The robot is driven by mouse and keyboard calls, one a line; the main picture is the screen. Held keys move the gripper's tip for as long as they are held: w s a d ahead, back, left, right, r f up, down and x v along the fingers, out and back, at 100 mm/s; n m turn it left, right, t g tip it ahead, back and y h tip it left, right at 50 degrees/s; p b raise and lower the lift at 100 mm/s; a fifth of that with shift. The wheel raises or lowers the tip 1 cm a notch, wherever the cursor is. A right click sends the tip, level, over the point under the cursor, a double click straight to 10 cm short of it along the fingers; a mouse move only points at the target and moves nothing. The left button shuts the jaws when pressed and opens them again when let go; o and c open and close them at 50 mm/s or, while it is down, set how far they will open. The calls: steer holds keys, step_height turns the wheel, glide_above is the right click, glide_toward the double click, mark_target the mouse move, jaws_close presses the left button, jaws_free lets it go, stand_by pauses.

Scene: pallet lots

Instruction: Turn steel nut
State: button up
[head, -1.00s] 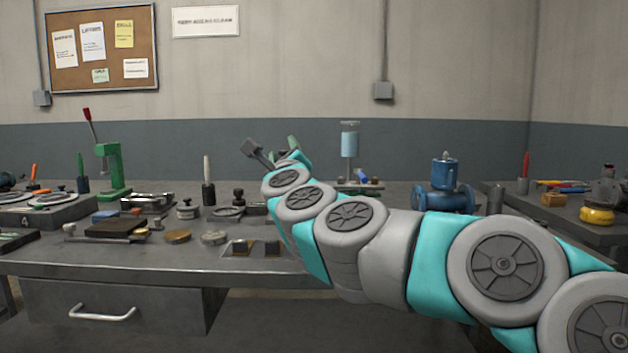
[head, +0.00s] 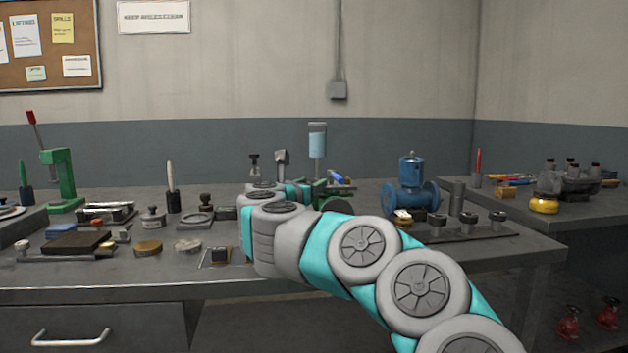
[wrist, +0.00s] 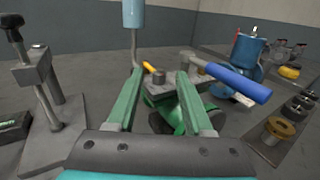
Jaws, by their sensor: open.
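My gripper (head: 267,161) is open and empty above the bench (head: 120,277). The stand carries a blue-handled tool (wrist: 237,83), which also shows in the head view (head: 337,177). A dark rail (head: 462,234) on the right of the bench holds several round steel pieces (head: 497,216). In the wrist view a brass-coloured round piece (wrist: 279,129) sits at the rail's near end. I cannot tell for certain which piece is the steel nut.
A blue valve-like body (head: 411,187) stands behind the rail. A green press (head: 60,180) and several small parts crowd the left. A second bench (head: 550,212) stands at the right.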

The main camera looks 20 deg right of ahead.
steer(key=shift+x, duration=1.4)
jaws_close()
